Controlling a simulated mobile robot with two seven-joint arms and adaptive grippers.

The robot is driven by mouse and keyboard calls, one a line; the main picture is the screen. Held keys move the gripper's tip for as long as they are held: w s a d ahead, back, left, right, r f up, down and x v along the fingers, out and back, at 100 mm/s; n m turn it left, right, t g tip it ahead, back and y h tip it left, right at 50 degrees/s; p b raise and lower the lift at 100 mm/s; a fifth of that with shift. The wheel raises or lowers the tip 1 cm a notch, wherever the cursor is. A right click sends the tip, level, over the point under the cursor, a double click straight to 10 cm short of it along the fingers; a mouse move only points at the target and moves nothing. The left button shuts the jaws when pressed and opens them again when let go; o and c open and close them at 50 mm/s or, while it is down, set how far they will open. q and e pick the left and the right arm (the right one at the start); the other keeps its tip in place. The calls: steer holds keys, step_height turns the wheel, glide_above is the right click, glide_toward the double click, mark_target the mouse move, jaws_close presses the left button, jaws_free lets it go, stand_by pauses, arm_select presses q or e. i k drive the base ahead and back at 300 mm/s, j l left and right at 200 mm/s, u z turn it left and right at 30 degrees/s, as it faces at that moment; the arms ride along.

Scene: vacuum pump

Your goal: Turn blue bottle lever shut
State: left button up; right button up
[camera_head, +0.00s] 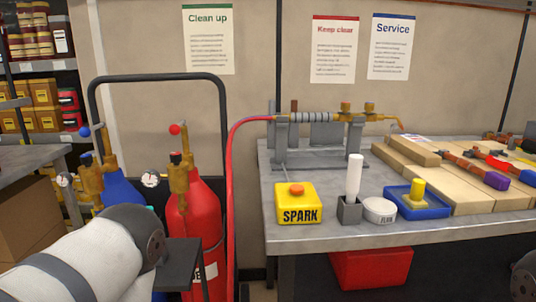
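The blue bottle (121,190) stands at the left on a black-framed cart, its lower part hidden behind my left arm. Its brass valve (91,178) rises above it, with a small blue knob (84,131) at the upper left, apparently the lever's end. I cannot tell the lever's exact angle. My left arm comes in from the lower left, in front of the bottle. No gripper fingers show. Only a dark bit of my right arm shows at the lower right edge; its gripper is out of view.
A red bottle (206,225) with a red knob (175,129) stands right of the blue one. The cart's black handle (155,77) arches behind them. A red hose (229,200) runs down beside the metal workbench (330,231), which holds a yellow SPARK box (298,205) and tools.

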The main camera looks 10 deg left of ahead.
mark_target(85, 132)
steer(key=u, duration=1.5)
